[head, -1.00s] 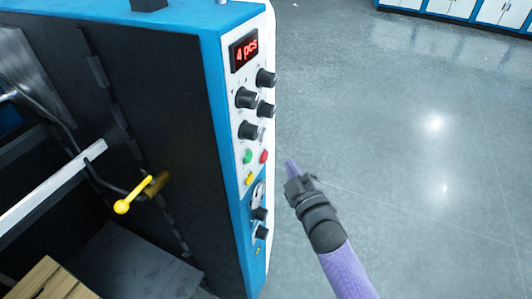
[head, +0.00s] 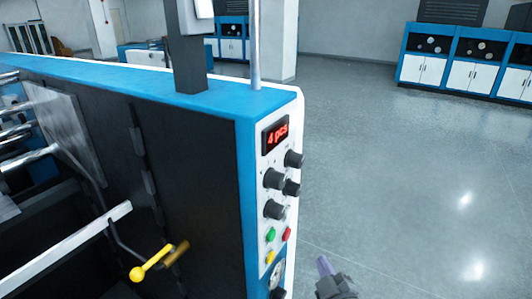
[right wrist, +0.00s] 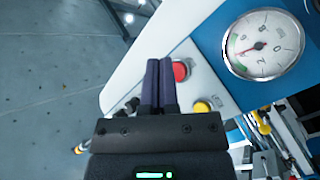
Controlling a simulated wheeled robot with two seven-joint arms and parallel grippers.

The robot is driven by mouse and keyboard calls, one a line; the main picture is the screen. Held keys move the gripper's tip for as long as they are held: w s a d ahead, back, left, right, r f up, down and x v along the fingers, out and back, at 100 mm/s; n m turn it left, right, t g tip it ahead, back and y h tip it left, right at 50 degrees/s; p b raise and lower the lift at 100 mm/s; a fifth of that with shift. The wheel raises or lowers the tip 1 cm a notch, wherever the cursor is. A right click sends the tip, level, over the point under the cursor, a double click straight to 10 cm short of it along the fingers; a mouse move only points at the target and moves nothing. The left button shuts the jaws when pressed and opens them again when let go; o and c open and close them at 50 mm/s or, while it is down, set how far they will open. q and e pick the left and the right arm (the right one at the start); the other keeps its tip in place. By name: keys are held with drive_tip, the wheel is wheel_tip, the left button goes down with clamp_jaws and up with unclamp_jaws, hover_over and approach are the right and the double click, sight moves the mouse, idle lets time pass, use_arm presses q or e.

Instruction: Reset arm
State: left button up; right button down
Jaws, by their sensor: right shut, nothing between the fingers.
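My right gripper (head: 323,265) is at the bottom of the head view, just right of the machine's control panel (head: 278,180). Its purple fingers are together and hold nothing. In the right wrist view the shut fingers (right wrist: 158,82) show in front of the panel, beside a red button (right wrist: 180,71) and a yellow button (right wrist: 202,106). I cannot tell whether they touch the panel. Most of my right arm is below the head picture. My left gripper is in neither view.
The blue and black machine (head: 215,190) fills the left, with a yellow-knobbed lever (head: 138,273) and a "4 pcs" display (head: 276,135). A round gauge (right wrist: 263,45) sits near my right gripper. Open floor (head: 400,190) lies right, with cabinets (head: 475,70) behind.

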drive_tip(key=s+d+f+m+g+h+b, duration=0.1)
drive_tip(key=s+f+m+g+b, duration=0.3)
drive_tip(key=f, duration=0.7)
drive_tip(key=s+f+n+g+h+b, duration=0.1)
drive_tip(key=s+f+g+b, duration=0.15)
drive_tip(key=s+f, duration=0.65)
drive_tip(key=s+d+f+m+g+b, duration=0.1)
drive_tip(key=s+f+m+g+b, duration=0.2)
drive_tip(key=f, duration=1.1)
drive_tip(key=s+f+m+g+b, duration=0.1)
drive_tip(key=s+f+g+b, duration=0.3)
drive_tip(key=s+f, duration=0.4)
drive_tip(key=s+d+f+m+g+h+b, duration=0.1)
drive_tip(key=s+f+g+b, duration=0.2)
drive_tip(key=s+f, duration=0.5)
drive_tip(key=s+b, duration=0.1)
drive_tip(key=s, duration=0.8)
drive_tip(key=shift+s+d+f+m+g, duration=0.15)
drive_tip(key=shift+d+f+m+g, duration=0.15)
drive_tip(key=shift+f+g, duration=0.1)
